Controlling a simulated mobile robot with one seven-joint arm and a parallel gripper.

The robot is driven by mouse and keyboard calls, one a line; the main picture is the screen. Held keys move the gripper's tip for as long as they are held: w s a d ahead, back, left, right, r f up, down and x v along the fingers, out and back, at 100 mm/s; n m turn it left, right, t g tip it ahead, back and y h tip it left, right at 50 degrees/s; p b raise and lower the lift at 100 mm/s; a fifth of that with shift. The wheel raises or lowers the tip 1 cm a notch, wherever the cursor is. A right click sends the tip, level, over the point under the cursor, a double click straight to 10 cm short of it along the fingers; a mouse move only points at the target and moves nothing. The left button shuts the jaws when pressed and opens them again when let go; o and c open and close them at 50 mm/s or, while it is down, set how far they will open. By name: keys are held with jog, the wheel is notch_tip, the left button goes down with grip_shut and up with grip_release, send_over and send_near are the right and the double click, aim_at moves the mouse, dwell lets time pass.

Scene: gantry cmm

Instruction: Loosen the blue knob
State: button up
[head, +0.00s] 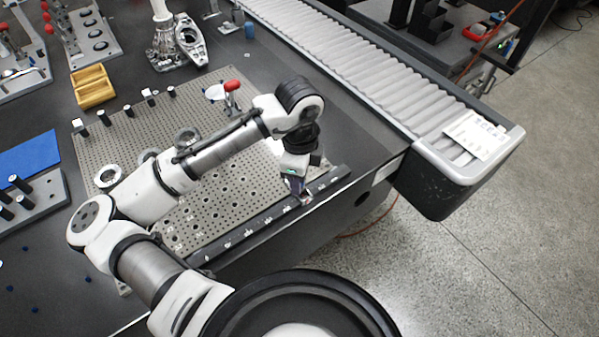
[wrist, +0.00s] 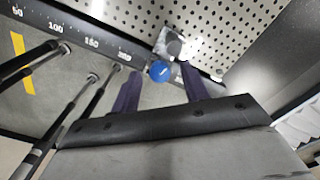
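The blue knob (wrist: 160,71) is a small round ball in the wrist view, at the edge of a metal block (wrist: 171,45) next to the perforated plate. My gripper (head: 297,188) points down over the ruler edge at the front right of the plate in the head view. In the wrist view its two dark fingers are spread, one on each side of the knob, with a visible gap on both sides. The gripper is open and empty. In the head view the knob cannot be made out behind my gripper.
A ruler strip (wrist: 60,24) with printed numbers runs along the edge of the perforated plate (head: 140,150). A red-topped clamp (head: 232,87) stands on the plate. A roller conveyor (head: 330,50) runs along the right. Several slim rods cross the wrist view's left side.

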notch_tip(320, 180, up, 14)
dwell(0.6)
jog(key=shift+f, duration=0.15)
dwell(0.3)
